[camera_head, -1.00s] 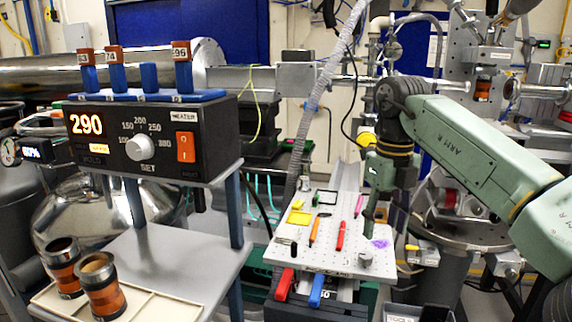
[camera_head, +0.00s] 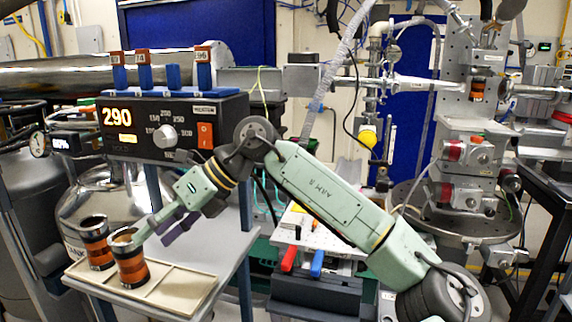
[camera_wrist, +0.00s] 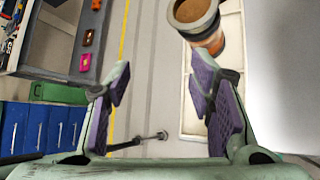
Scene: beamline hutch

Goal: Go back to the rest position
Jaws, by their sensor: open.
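My gripper (camera_head: 155,235) is open, with nothing between its purple-padded fingers. In the head view it hangs over the pale tray, its fingers pointing down and left beside the nearer orange-and-black cup (camera_head: 131,268). In the wrist view the gripper (camera_wrist: 160,92) shows a clear gap between its fingers. The same cup (camera_wrist: 207,38), filled with brown material, stands upright in the tray (camera_wrist: 186,110), beyond the right finger. I cannot tell whether that finger touches it.
A second similar cup (camera_head: 95,246) stands behind in the tray (camera_head: 185,294). The heater box (camera_head: 178,125) reading 290, with several tagged blue items on top, is behind my gripper. Blue drawers (camera_wrist: 40,125) show at left.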

